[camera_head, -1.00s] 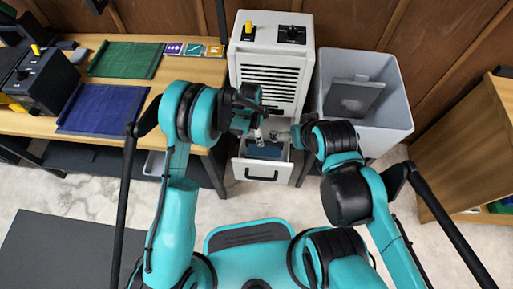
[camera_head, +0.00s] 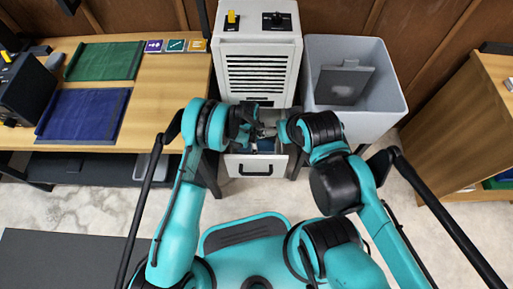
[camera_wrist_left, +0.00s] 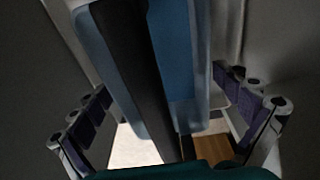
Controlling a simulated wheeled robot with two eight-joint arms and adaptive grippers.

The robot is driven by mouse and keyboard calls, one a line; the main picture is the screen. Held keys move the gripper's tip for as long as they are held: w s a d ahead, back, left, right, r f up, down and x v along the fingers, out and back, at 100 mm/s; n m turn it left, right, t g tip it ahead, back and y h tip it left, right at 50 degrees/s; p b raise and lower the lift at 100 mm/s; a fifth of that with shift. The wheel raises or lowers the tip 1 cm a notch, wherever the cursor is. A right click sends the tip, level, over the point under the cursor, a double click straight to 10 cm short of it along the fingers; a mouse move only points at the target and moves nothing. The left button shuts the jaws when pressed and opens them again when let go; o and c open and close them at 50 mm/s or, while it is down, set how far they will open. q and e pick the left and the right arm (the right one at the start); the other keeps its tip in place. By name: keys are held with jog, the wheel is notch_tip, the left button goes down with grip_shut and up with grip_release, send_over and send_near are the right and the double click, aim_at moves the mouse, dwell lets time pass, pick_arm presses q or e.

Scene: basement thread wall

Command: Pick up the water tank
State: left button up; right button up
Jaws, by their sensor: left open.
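The water tank is a blue box (camera_wrist_left: 180,55) with a dark band along it, seen close up in the left wrist view. In the head view, only a small blue part (camera_head: 265,146) shows inside the open white drawer (camera_head: 240,168) at the base of the white appliance. My left gripper (camera_wrist_left: 163,84) is open, with one finger on each side of the tank; contact cannot be told. In the head view, the left gripper (camera_head: 248,128) is over the drawer, its fingertips mostly hidden. My right gripper (camera_head: 272,130) is beside it; its fingers are too small and covered to read.
The white appliance (camera_head: 258,70) stands against the wooden wall. A grey bin (camera_head: 385,105) holding a dark panel stands to its right. A wooden table (camera_head: 165,85) with green and blue cloths is at left. A wooden cabinet (camera_head: 460,125) is at right.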

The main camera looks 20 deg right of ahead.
pick_arm(q)
jog(key=shift+r, duration=0.15)
jog(key=c, duration=1.7)
